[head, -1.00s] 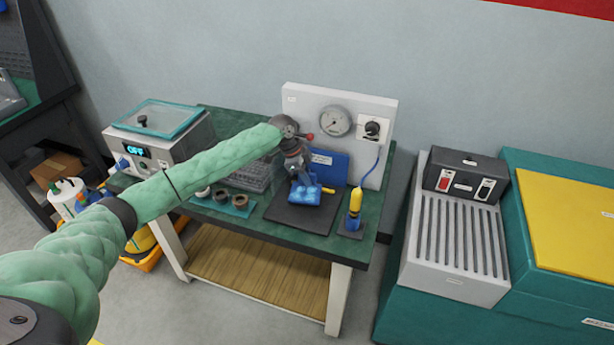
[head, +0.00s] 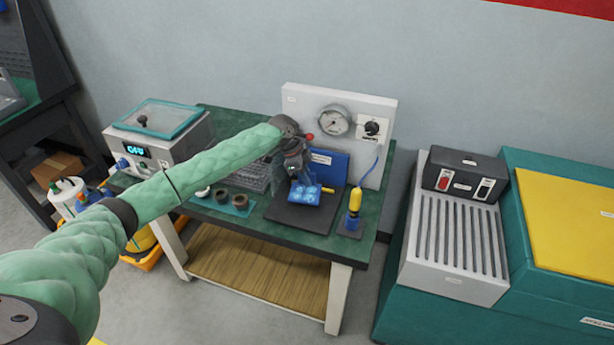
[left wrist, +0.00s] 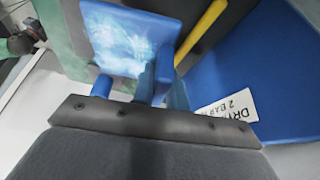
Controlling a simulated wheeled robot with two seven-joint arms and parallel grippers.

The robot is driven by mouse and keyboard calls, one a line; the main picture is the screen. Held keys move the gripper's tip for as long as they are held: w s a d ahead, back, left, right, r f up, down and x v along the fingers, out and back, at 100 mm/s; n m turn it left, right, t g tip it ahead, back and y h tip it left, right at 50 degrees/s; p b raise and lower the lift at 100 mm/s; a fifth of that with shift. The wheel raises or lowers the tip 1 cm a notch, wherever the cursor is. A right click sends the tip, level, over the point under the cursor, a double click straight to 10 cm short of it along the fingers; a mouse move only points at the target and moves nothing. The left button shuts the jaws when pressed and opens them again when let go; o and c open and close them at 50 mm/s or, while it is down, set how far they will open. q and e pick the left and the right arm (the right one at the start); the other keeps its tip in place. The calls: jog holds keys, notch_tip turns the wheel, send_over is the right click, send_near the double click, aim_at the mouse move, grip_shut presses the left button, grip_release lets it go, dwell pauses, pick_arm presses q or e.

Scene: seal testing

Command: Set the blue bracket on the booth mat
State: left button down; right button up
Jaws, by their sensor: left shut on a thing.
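The blue bracket (head: 305,196) is held in my left gripper (head: 302,180) above or on the dark booth mat (head: 285,214), on the green bench. I cannot tell whether the bracket touches the mat. In the left wrist view the bracket (left wrist: 125,42) is a flat blue plate with pale, shiny patches, close in front of the gripper (left wrist: 148,82). My gripper is shut on it, and the gripper hides part of it. My right gripper is not in view.
A blue panel (head: 335,165) with a white label stands behind the mat. A yellow rod (left wrist: 203,32) lies close beside the bracket. A yellow-topped tool (head: 354,203) stands right of the mat, and a teal tray (head: 237,211) with small rings lies left of it.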

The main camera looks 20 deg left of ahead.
aim_at(305, 186)
pick_arm(q)
jog(key=shift+s+f, duration=0.35)
jog(key=shift+f, duration=0.35)
jog(key=shift+s+f, duration=0.3)
jog(key=shift+f, duration=0.5)
jog(key=c, duration=1.3)
grip_release()
jog(key=shift+w+a+r+p, duration=0.1)
jog(key=shift+w+r+p, duration=0.05)
jog(key=shift+r+p, duration=0.55)
jog(key=shift+w+r+p, duration=0.1)
jog(key=shift+r+p, duration=0.45)
jog(key=shift+p, duration=0.25)
jog(key=r, duration=0.1)
jog(key=r+p, duration=0.2)
jog(key=shift+a+r, duration=0.2)
jog(key=shift+a, duration=0.05)
jog(key=shift+w+d+r, duration=0.15)
jog(key=shift+r, duration=0.1)
